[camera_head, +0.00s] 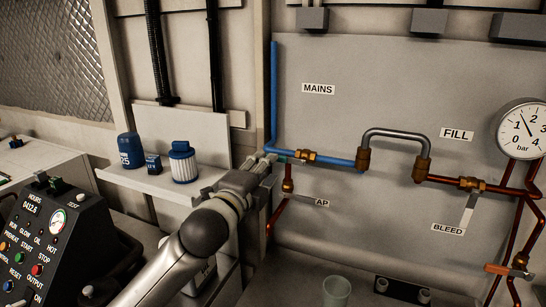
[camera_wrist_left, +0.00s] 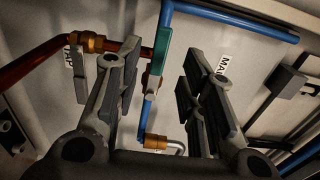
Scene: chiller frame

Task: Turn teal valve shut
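The teal valve lever (camera_wrist_left: 165,50) shows in the left wrist view, lying roughly along the blue pipe (camera_wrist_left: 147,112). In the head view only a small teal piece (camera_head: 283,158) shows beside the brass valve body (camera_head: 306,156), just past my gripper. My left gripper (camera_head: 268,162) is at the left end of the low blue pipe run. In the left wrist view its two fingers (camera_wrist_left: 157,92) are spread apart, with the teal lever showing in the gap between them. I cannot tell whether a finger touches it. My right gripper is not in view.
A brass tap valve (camera_head: 288,185) hangs below the blue pipe. A shelf (camera_head: 150,187) with a blue-capped filter (camera_head: 183,162) stands left of my arm. A cup (camera_head: 337,291) is below.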

